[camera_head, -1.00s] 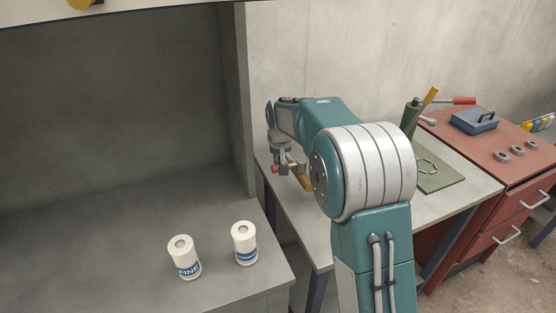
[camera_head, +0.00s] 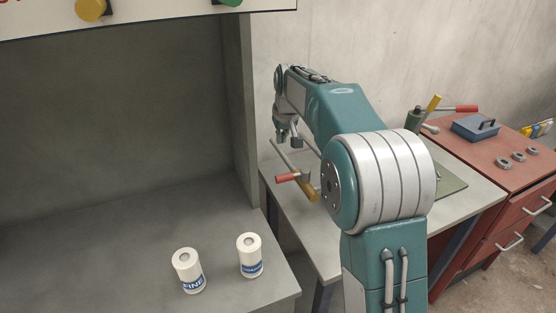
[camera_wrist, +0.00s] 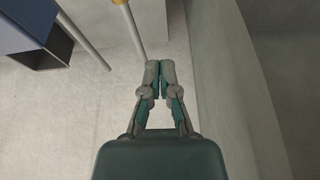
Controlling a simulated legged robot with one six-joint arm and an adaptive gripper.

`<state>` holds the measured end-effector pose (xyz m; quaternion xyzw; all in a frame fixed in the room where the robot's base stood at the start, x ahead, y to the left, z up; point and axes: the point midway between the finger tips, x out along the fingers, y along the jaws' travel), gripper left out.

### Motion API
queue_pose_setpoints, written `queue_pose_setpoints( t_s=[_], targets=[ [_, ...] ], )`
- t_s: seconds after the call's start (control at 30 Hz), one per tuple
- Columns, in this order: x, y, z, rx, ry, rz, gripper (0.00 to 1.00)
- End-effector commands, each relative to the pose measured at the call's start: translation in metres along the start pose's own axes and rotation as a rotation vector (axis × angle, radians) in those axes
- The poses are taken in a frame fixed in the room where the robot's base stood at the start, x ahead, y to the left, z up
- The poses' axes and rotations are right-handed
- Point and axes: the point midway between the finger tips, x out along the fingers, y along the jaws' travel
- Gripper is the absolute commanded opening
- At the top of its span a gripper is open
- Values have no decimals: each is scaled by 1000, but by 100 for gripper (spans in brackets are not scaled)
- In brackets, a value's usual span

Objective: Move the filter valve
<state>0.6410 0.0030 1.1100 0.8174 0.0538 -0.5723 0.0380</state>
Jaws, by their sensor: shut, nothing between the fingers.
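A lever-like fitting with a red grip (camera_head: 287,178) and metal rods sits by the grey bench at the middle, beside a yellow-brown piece (camera_head: 312,192). I cannot tell for sure that it is the filter valve. My gripper (camera_head: 287,138) is above the red grip and apart from it. In the wrist view my gripper (camera_wrist: 159,68) is shut, with its fingertips together and nothing between them. A thin metal rod (camera_wrist: 134,30) with an orange end lies just beyond the fingertips; I cannot tell whether they touch.
Two white canisters (camera_head: 188,271) with blue labels stand on the grey ledge at the lower left. A red cabinet (camera_head: 480,150) at the right bears a blue box (camera_head: 475,127) and several metal rings. A grey wall panel (camera_head: 240,110) stands left of my gripper.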

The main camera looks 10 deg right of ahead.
Motion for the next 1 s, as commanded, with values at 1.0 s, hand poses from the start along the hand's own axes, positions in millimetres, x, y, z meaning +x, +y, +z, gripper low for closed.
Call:
queue_pose_setpoints(
  t_s=[1.0],
  targets=[
    [93, 4, 34, -5, 2, -5, 0]
  ],
)
